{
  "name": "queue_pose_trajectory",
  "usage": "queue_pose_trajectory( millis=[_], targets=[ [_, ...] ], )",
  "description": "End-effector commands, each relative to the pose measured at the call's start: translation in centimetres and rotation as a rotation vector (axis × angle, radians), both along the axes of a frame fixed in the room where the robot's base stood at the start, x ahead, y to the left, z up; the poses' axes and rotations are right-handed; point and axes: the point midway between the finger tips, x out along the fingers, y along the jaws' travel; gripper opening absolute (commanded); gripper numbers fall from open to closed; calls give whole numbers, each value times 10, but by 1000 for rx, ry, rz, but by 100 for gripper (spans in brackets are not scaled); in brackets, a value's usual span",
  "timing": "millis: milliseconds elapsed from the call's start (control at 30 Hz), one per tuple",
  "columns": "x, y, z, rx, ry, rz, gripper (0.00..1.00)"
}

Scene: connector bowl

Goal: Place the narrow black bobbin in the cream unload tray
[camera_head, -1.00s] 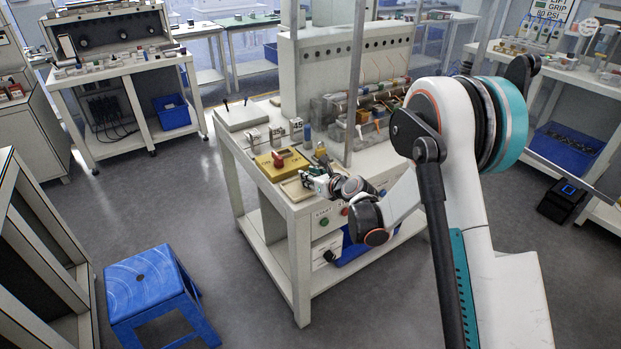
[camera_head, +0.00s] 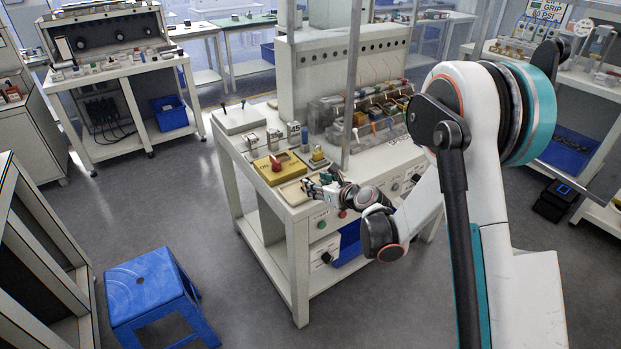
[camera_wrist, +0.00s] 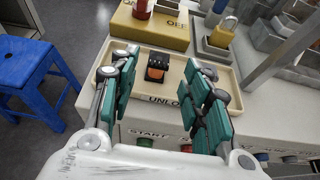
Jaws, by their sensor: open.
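The cream unload tray (camera_wrist: 228,76) lies on the bench top in the wrist view, its label partly covered by my fingers. A small black bobbin (camera_wrist: 156,64) with an orange-brown part is seen inside the tray, near its middle. It appears to rest on the tray floor. My gripper (camera_wrist: 160,85) is open, with one finger to each side of the bobbin in the picture and a gap on both sides. In the head view the tray (camera_head: 291,194) shows at the bench's front corner, with my gripper (camera_head: 312,186) at its right side; the bobbin cannot be made out there.
A yellow switch box (camera_head: 272,170) with a red knob stands behind the tray. A brass padlock (camera_wrist: 223,32) on a grey block is behind the right finger. A blue stool (camera_head: 155,295) is on the floor.

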Motion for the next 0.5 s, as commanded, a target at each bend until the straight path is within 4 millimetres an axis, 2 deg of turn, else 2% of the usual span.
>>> queue_pose_trajectory(
  millis=[33, 200, 500],
  targets=[
    [-8, -7, 7, 1, 1, -3, 44],
    [-30, -21, 17, 0, 0, -1, 44],
    [-45, -30, 22, 0, 0, 0, 44]
  ],
)
